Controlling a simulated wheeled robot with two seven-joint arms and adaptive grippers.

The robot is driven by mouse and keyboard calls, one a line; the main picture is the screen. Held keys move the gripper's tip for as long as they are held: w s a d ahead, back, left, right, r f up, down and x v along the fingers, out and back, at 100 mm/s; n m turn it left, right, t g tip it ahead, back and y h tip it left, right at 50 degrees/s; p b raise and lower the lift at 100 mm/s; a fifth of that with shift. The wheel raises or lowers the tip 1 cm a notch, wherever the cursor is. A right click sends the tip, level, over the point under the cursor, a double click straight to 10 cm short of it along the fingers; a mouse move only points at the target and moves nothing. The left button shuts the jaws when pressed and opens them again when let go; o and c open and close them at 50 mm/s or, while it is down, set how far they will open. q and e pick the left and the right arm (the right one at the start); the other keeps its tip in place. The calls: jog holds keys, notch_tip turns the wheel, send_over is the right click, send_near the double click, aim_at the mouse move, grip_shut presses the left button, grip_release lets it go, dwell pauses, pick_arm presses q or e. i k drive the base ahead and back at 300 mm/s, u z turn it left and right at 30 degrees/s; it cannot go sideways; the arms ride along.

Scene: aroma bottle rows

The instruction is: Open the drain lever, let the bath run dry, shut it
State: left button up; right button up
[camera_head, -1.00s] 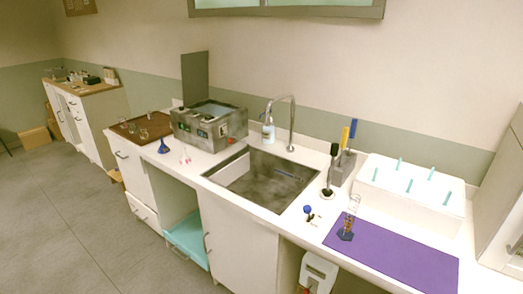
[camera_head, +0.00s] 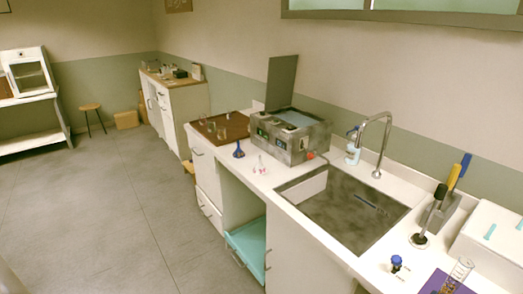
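The bath (camera_head: 290,133) is a grey metal box on the white counter, left of the sink. Its lid (camera_head: 281,82) stands upright and open at the back, and pale blue liquid (camera_head: 294,118) shows inside. A small red part (camera_head: 310,155) sits low at the right end of its front, near the sink; I cannot tell whether this is the drain lever or how it is set. Neither of my grippers is in view.
The sink (camera_head: 345,210) with a curved faucet (camera_head: 385,140) lies right of the bath. A brown tray (camera_head: 228,124) with glassware is to its left. A blue funnel (camera_head: 239,150) and small flasks (camera_head: 260,166) stand in front. The grey floor (camera_head: 130,200) at left is clear.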

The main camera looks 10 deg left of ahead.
aim_at(309, 156)
jog(key=u, duration=0.1)
jog(key=i, duration=1.2)
jog(key=z, duration=0.8)
